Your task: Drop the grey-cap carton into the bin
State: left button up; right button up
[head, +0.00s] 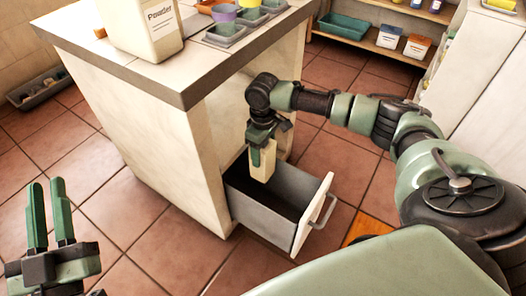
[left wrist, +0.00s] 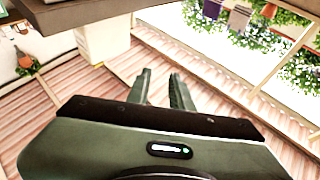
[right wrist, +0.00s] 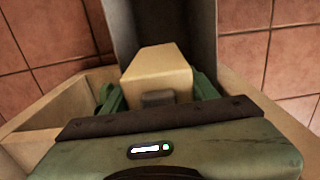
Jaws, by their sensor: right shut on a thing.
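My right gripper (head: 262,148) is shut on a cream carton (head: 263,164), which hangs roughly upright over the pulled-out grey bin (head: 262,217) in the counter's side. The bin is open at the top, its inside is dark, and its front panel has a metal handle. In the right wrist view, the carton (right wrist: 158,70) sits between the green fingers of the right gripper (right wrist: 155,92), with a small grey piece at its near end that may be the cap. My left gripper (head: 48,183) is open and empty at the lower left; it also shows open in the left wrist view (left wrist: 160,80).
The counter (head: 150,70) carries a large Powder container (head: 147,25) and grey trays with colored cups (head: 222,13). A low shelf (head: 350,42) with a green tub and small boxes stands at the back right. A dark tray (head: 38,90) lies at far left.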

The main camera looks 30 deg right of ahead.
jog(key=o, duration=1.4)
jog(key=shift+r, duration=0.1)
jog(key=shift+r, duration=0.25)
notch_tip(320, 180, up, 4)
jog(key=shift+f+p, duration=0.15)
jog(key=shift+p, duration=0.8)
notch_tip(320, 180, up, 3)
jog(key=shift+r+p, duration=0.15)
jog(key=shift+p, duration=0.45)
pick_arm(q)
notch_tip(320, 180, down, 14)
jog(key=a+g+y, duration=0.2)
jog(key=g+y, duration=0.1)
jog(key=g, duration=0.5)
jog(key=shift+s, duration=0.45)
jog(key=shift+a, duration=0.1)
